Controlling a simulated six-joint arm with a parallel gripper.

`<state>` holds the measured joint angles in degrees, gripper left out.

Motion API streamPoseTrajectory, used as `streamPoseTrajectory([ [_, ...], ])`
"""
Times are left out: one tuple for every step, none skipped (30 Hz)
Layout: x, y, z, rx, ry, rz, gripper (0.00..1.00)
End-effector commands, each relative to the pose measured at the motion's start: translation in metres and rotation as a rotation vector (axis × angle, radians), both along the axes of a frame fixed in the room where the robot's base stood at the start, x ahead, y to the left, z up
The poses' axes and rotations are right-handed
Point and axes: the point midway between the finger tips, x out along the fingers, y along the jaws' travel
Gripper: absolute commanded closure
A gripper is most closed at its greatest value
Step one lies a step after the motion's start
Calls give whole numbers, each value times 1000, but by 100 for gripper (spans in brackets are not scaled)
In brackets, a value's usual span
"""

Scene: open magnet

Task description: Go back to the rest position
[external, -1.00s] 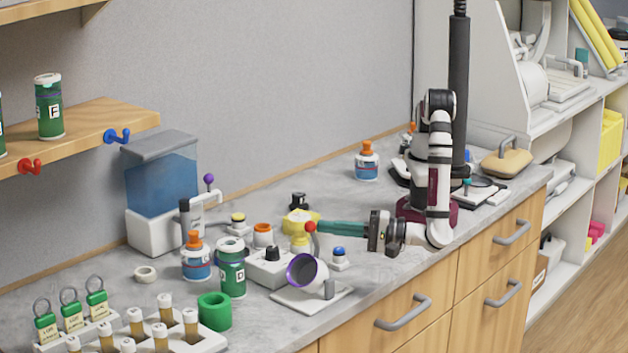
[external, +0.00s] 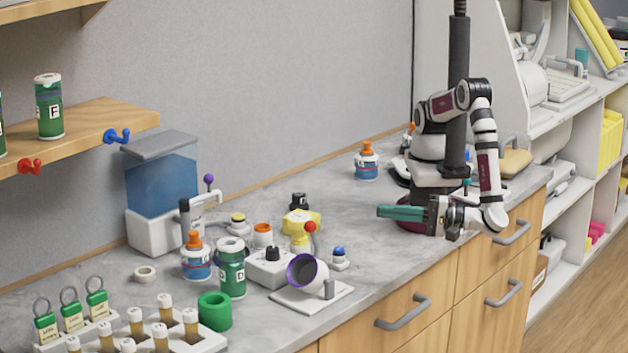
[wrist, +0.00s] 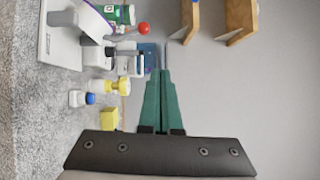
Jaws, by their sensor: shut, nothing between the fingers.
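My gripper (external: 382,211) is in the external view, above the front part of the grey counter (external: 350,262), to the right of the group of small objects. Its green fingers are together with nothing between them and point left, roughly level. In the wrist view the green fingers of my gripper (wrist: 165,78) lie side by side, closed, and touch nothing that I can see. My arm is bent above its base at the right end of the counter.
A red-knobbed device (external: 310,228), a purple-rimmed cup on a stand (external: 306,272), and a yellow device (external: 300,222) stand left of my gripper. A bottle with an orange cap (external: 366,163) stands behind. Drawers with grey handles (external: 403,313) lie below the counter edge.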

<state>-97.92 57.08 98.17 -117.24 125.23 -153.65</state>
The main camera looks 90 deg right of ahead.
Motion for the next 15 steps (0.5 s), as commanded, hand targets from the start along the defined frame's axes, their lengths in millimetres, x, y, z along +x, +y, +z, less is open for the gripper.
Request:
streamPoseTrajectory([
  [0, 0, 0, 0, 0, 0, 100],
  [0, 0, 0, 0, 0, 0, 100],
  [0, 0, 0, 0, 0, 0, 100],
  [0, 0, 0, 0, 0, 0, 100],
  [0, 0, 0, 0, 0, 0, 100],
  [2, -1, 1, 6, 1, -6, 100],
  [5, -4, 2, 21, 4, -21, 100],
  [12, -11, 5, 50, 11, -51, 100],
  [25, -25, 11, 118, 22, -114, 100],
  [38, -40, 17, 192, 30, -184, 100],
  [53, -62, 24, 285, 34, -276, 100],
  [71, -97, 34, 439, 27, -424, 100],
  [82, -127, 41, 570, 7, -551, 100],
  [89, -159, 46, 708, -28, -689, 100],
  [91, -202, 53, 904, -105, -886, 100],
])
